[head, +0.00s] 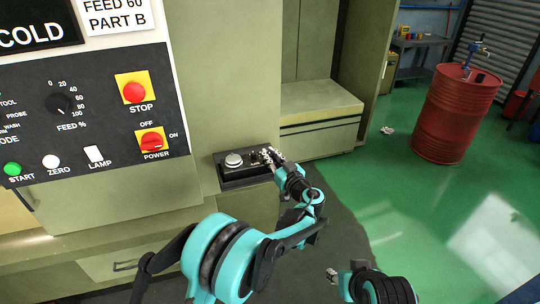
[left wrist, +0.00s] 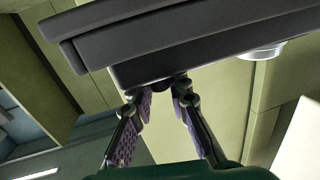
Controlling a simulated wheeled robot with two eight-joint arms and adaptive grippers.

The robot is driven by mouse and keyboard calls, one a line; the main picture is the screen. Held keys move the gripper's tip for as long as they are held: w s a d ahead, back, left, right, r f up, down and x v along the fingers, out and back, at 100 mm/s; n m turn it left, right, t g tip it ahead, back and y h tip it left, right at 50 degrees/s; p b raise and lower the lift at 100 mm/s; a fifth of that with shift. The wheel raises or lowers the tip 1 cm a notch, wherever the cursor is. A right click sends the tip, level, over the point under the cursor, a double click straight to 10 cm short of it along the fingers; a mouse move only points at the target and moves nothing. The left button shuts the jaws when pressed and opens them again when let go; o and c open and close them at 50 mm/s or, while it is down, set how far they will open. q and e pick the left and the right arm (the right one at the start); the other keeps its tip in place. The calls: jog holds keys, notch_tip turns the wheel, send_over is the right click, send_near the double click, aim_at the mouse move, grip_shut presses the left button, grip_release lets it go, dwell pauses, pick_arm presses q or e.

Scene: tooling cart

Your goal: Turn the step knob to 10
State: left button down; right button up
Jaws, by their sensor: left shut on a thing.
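A black control box (head: 231,178) with a silver round dial (head: 233,160) stands on the ledge at the machine's right. My left gripper (head: 268,155) is at the right end of this box, shut on the step knob, which the fingers mostly hide in the head view. In the left wrist view the two fingertips (left wrist: 162,90) close on a small dark knob at the edge of the box (left wrist: 190,50). The knob's scale and its setting cannot be read. Part of my right gripper (head: 332,275) shows low in the head view; its fingers are too small to judge.
The main panel (head: 90,115) at left has a feed dial (head: 60,103), a red stop button (head: 134,92) and a red power switch (head: 152,141). A red barrel (head: 455,115) stands on the green floor at right.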

pick_arm(q)
jog(key=m+t+h, duration=0.1)
jog(key=m+h, duration=0.1)
jog(key=h, duration=0.2)
jog(key=m+t+h+b, duration=0.1)
jog(key=m+h, duration=0.2)
jog(key=h, duration=0.1)
jog(key=shift+a, duration=0.15)
jog(key=m+h, duration=0.2)
jog(key=h, duration=0.1)
jog(key=m+g+h, duration=0.1)
jog(key=m+h, duration=0.2)
jog(key=h, duration=0.1)
jog(key=shift+b, duration=0.4)
jog(key=shift+d+h, duration=0.2)
jog(key=shift+h, duration=0.2)
jog(key=c, duration=1.4)
grip_release()
jog(key=shift+s, duration=0.1)
jog(key=v, duration=1.1)
jog(key=shift+s+a+r, duration=0.15)
jog(key=shift+s+a, duration=0.05)
jog(key=shift+s, duration=0.15)
